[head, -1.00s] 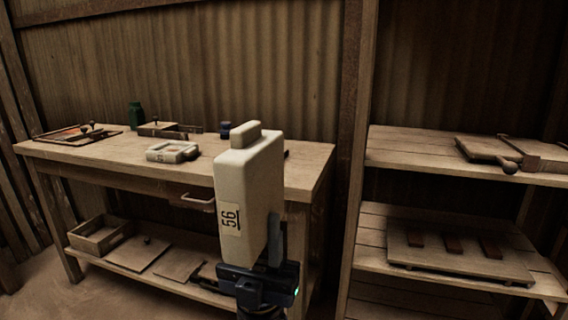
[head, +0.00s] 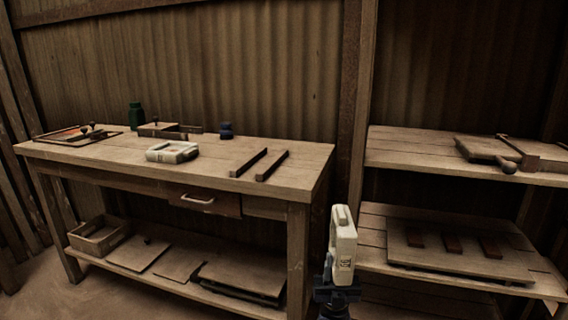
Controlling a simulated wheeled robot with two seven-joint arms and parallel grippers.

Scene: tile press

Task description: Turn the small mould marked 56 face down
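The small cream mould marked 56 (head: 345,248) is held up on edge in the head view, low and right of centre, in front of the gap between table and shelves. Its label faces me, small and rotated. A raised cream part shows at its upper left. My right gripper (head: 338,284) is shut on its lower end from below. The fingers are mostly hidden by the mould. My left gripper is not in view.
The wooden table (head: 215,175) holds another cream mould (head: 160,154), two dark rails (head: 271,165), a blue pot (head: 226,131), a green bottle (head: 136,116) and framed boards. Clear tabletop lies between mould and rails. Shelves (head: 400,151) stand right, carrying boards.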

